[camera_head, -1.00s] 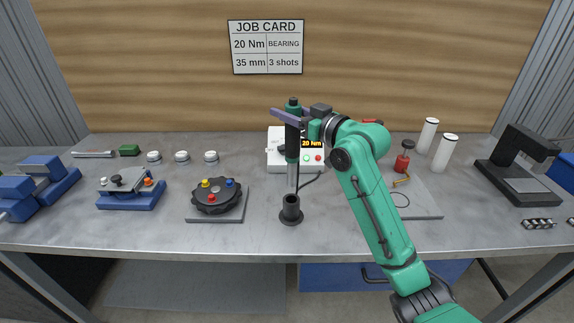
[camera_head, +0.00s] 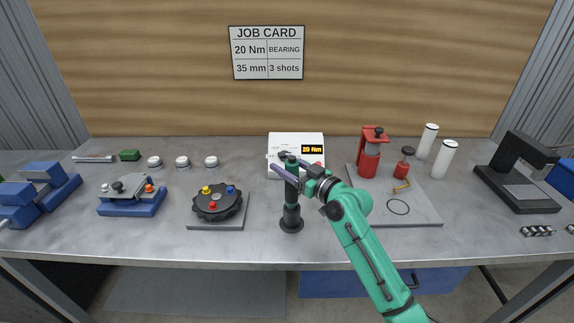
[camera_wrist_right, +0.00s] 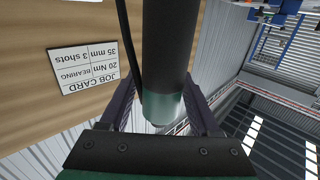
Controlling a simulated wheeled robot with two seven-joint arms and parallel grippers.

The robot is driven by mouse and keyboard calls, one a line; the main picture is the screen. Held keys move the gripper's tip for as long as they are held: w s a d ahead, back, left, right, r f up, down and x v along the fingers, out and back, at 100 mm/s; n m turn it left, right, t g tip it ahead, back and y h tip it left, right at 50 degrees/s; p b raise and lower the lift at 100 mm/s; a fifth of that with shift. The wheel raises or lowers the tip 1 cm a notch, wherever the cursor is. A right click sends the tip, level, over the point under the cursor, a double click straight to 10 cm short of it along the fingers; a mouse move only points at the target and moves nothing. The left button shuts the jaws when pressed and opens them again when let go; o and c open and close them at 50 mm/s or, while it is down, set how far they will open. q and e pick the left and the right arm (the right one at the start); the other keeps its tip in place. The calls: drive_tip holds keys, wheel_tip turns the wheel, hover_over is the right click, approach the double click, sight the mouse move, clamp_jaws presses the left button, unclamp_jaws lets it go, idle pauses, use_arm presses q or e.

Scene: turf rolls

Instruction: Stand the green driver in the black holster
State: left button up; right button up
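The green driver (camera_head: 292,191), a black cylinder with green bands, stands upright over the black holster (camera_head: 291,224). Its silver shaft no longer shows, and its lower end meets the holster's mouth; how deep it sits is hidden. My right gripper (camera_head: 288,170) has its purple fingers on either side of the driver's upper body and appears shut on it. In the right wrist view the driver (camera_wrist_right: 170,55) runs between the two fingers. My left gripper is not in view.
A white controller (camera_head: 296,138) reading 20 Nm stands behind the driver. A plate with a black knobbed disc (camera_head: 216,203) is to the left. A grey board with a red press (camera_head: 370,152) is to the right. Bare bench lies around the holster.

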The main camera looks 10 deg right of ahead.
drive_tip(key=shift+r, duration=0.15)
drive_tip(key=shift+s+d, duration=0.2)
drive_tip(key=shift+s, duration=0.05)
drive_tip(key=b+v, duration=0.4)
drive_tip(key=v, duration=0.7)
drive_tip(key=shift+s, duration=0.3)
